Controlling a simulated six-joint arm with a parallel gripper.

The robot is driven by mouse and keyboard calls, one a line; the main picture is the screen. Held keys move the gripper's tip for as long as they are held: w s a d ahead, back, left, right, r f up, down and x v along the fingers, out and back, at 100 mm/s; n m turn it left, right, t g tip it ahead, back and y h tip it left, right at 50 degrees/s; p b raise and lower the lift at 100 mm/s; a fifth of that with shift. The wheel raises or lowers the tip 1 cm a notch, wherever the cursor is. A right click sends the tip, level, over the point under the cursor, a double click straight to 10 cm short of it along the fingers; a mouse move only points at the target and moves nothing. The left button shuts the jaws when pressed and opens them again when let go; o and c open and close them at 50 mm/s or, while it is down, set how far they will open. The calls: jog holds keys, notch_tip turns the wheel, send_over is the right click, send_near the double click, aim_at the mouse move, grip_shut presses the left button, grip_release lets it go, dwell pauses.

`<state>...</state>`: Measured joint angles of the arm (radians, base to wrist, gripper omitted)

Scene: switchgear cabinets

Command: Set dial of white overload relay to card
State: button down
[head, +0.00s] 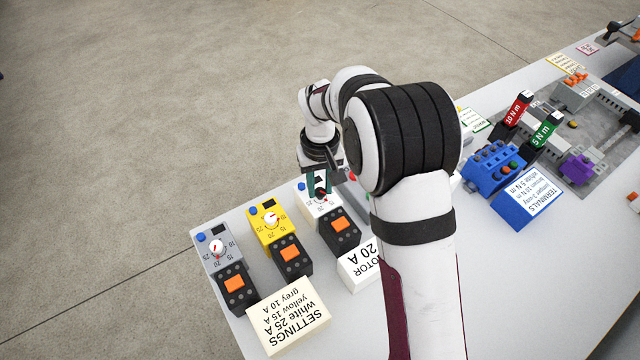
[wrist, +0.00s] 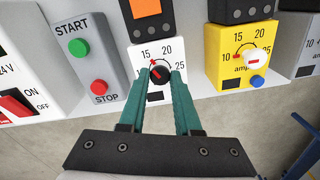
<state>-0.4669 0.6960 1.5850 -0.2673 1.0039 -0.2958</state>
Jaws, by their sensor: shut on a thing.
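The white overload relay (head: 308,209) stands third in the row, with an orange button block below it. In the wrist view its white face (wrist: 176,52) shows 15, 20 and 25. My gripper (wrist: 160,72) is shut on its dial (wrist: 160,77), one green finger on each side. The red pointer tip shows at the dial's upper left, nearest the 15. The fingers hide part of the scale. The settings card (head: 290,317) reads white 25 A, yellow 15 A, grey 10 A.
The yellow relay (head: 259,230) and grey relay (head: 208,263) stand to the left. A motor card (head: 358,262) reads 20 A. Blue terminals (head: 492,166) are at the right.

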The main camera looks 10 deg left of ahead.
aim_at(320, 191)
jog(key=m, duration=0.6)
jog(key=shift+m, duration=2.7)
jog(key=c, duration=0.6)
grip_release()
notch_tip(320, 191, up, 16)
jog(key=shift+f, duration=0.1)
